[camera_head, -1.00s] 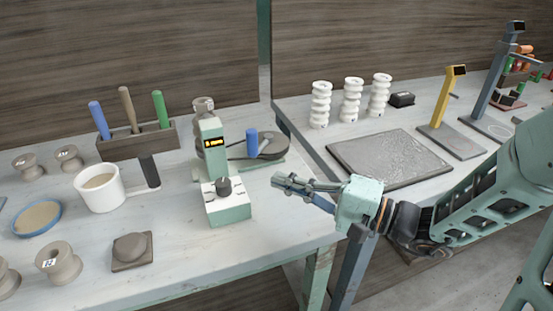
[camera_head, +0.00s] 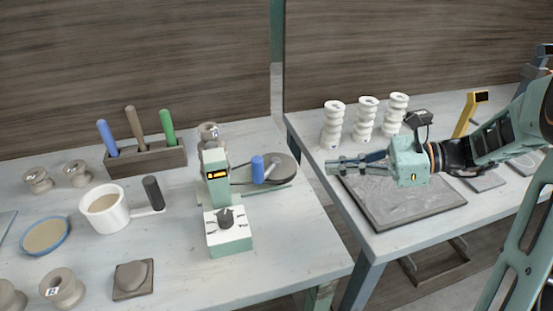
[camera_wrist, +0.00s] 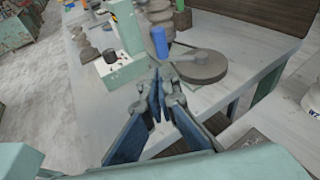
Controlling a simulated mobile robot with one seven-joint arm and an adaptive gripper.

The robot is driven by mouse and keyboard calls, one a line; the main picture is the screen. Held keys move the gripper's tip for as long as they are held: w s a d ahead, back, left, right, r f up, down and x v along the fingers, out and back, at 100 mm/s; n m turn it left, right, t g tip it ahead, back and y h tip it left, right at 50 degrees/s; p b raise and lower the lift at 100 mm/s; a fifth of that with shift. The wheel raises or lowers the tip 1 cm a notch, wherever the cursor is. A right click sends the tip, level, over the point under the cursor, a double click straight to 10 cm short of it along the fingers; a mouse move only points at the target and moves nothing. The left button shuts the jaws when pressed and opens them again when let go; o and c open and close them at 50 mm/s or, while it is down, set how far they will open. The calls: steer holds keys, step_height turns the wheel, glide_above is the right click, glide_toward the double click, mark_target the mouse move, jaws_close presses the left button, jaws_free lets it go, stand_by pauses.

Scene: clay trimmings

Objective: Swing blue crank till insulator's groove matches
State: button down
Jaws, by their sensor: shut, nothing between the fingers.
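The blue crank handle (camera_head: 258,169) stands upright on a grey round wheel (camera_head: 282,168) at the right side of a pale green machine (camera_head: 216,188). In the wrist view the blue handle (camera_wrist: 160,42) stands ahead of my fingertips. A grey-brown clay insulator (camera_head: 209,134) sits behind the machine's display post, partly hidden, so its groove cannot be read. My gripper (camera_head: 332,167) is shut and empty, to the right of the crank and apart from it. Its fingers point left. In the wrist view my gripper (camera_wrist: 157,88) has its fingertips close together.
A dial box (camera_head: 228,230) is at the machine's front. A wooden rack (camera_head: 147,160) with coloured sticks, a white mug (camera_head: 103,210) and clay pieces stand left. Three white insulators (camera_head: 366,120) and a grey slab (camera_head: 400,205) are on the right table. A gap separates the tables.

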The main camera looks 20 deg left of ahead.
steer(key=b+x, duration=0.2)
steer(key=x, duration=1.1)
steer(key=shift+a+r+m, duration=0.25)
steer(key=shift+r+m, duration=0.05)
steer(key=shift+m, duration=0.1)
steer(key=shift+w, duration=0.1)
steer(key=shift+s+a+p, duration=0.2)
steer(key=shift+a+p, duration=0.45)
steer(key=shift+p, duration=0.45)
steer(key=shift+d, duration=0.15)
